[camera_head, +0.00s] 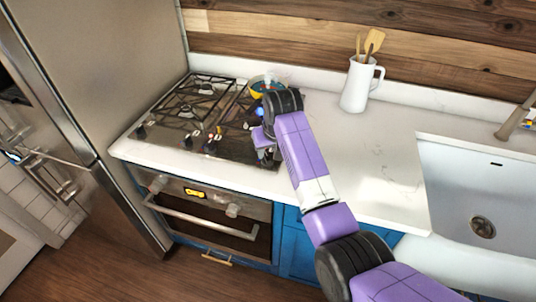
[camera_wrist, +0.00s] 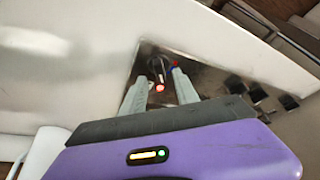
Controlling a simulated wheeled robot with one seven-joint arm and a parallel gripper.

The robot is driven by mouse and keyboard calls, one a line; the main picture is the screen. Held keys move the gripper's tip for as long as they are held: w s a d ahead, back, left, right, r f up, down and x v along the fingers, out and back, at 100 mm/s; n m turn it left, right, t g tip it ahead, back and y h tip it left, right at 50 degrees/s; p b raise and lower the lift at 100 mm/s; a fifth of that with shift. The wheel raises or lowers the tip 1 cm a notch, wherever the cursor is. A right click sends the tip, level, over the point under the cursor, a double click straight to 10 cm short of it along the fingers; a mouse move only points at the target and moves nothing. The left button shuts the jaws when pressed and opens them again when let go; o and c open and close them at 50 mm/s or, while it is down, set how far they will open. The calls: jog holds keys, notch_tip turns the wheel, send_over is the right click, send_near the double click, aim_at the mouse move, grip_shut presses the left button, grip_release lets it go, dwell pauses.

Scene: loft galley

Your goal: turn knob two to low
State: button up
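The black cooktop (camera_head: 172,138) is set in the white counter, with dark knobs (camera_head: 209,148) along its front edge. My gripper (camera_head: 267,156) is low over the cooktop's right front corner. In the wrist view its two grey fingers (camera_wrist: 160,76) are apart, one on each side of a dark knob (camera_wrist: 157,64). A red light (camera_wrist: 159,88) glows just below that knob. I cannot tell whether the fingers touch it. More knobs (camera_wrist: 234,84) show to the right in the wrist view. No knob numbers or low marks are readable, so I cannot tell which is knob two.
A bowl (camera_head: 268,84) is behind my gripper at the cooktop's back right. A white jug with wooden utensils (camera_head: 357,86) stands on the counter, with a sink (camera_head: 480,190) further right. A steel fridge (camera_head: 105,75) borders the left. The counter between cooktop and sink is clear.

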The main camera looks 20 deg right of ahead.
jog(key=v, duration=0.5)
jog(key=shift+b, duration=0.3)
jog(key=shift+f, duration=0.1)
jog(key=w+r+t, duration=0.5)
jog(key=w+r, duration=0.1)
jog(key=s+f+t+b, duration=0.1)
jog(key=s+f, duration=0.2)
jog(key=s, duration=1.6)
jog(key=s+f+t+b, duration=0.2)
jog(key=s, duration=1.7)
jog(key=s+f+t+b, duration=0.1)
jog(key=s+f+t, duration=0.1)
jog(key=s, duration=1.8)
jog(key=shift+f, duration=0.85)
